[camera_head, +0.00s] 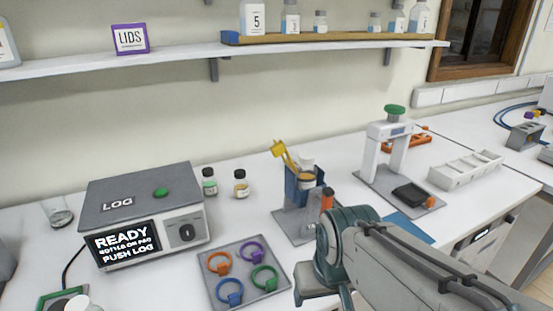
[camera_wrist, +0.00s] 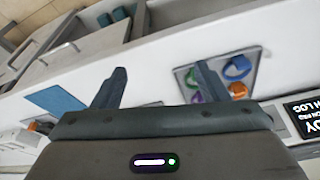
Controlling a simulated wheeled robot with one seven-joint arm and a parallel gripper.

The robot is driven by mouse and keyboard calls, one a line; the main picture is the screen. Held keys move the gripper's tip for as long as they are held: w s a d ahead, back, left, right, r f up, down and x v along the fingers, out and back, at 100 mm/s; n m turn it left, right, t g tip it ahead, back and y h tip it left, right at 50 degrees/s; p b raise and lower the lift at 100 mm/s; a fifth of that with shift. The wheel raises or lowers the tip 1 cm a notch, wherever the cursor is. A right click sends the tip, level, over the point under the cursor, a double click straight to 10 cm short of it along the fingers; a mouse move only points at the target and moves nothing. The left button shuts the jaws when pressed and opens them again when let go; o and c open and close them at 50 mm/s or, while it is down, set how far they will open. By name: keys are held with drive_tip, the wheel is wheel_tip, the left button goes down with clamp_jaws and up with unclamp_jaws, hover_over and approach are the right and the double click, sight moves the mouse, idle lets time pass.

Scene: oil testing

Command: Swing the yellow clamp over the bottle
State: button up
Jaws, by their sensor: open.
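The yellow clamp (camera_head: 282,153) is tilted up and to the left at the top of a blue holder (camera_head: 291,188) on a grey base plate (camera_head: 288,226). The bottle (camera_head: 306,181), with a pale cap, stands in the holder, and the clamp is raised beside it, not across its cap. An orange-topped post (camera_head: 327,198) is at the holder's right front. My gripper (camera_wrist: 158,82) is open and empty in the wrist view. In the head view it is in front of the holder, low and partly hidden by my arm. The wrist view does not show the clamp or bottle clearly.
A grey plate with several coloured rings (camera_head: 240,298) lies left of my gripper. Two small bottles, one green-labelled (camera_head: 209,182) and one amber (camera_head: 241,185), stand behind it. A LOG machine (camera_head: 145,220) is left. A white press stand (camera_head: 372,160) is right of the holder.

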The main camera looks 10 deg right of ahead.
drive_tip(key=shift+a, duration=0.15)
drive_tip(key=c, duration=0.5)
drive_tip(key=shift+a+m+y, duration=0.25)
drive_tip(key=shift+m+y, duration=0.05)
drive_tip(key=shift+m, duration=0.4)
drive_tip(key=c, duration=0.5)
drive_tip(key=a+m+y, duration=0.1)
drive_tip(key=m, duration=0.2)
drive_tip(key=w+a+m+y, duration=0.1)
drive_tip(key=a+m, duration=0.1)
drive_tip(key=m, duration=0.1)
drive_tip(key=a+r+m+y, duration=0.1)
drive_tip(key=a+m+y, duration=0.1)
drive_tip(key=m, duration=0.1)
drive_tip(key=shift+w+p, duration=0.3)
drive_tip(key=shift+w, duration=0.1)
clamp_jaws()
drive_tip(key=w+d+r+m+t+y, duration=0.1)
drive_tip(key=w+r+m+t, duration=0.2)
drive_tip(key=m, duration=0.7)
drive_tip(key=w+d+r+m+t+y, duration=0.1)
drive_tip(key=w+r+m+t, duration=0.3)
drive_tip(key=w+m, duration=0.3)
drive_tip(key=w+d+r+m+t+y+p, duration=0.1)
drive_tip(key=w+r+m+t, duration=0.3)
drive_tip(key=m, duration=1.1)
drive_tip(key=shift+w+d+r+y, duration=0.2)
drive_tip(key=shift+w+r+y, duration=0.3)
drive_tip(key=shift+r, duration=0.25)
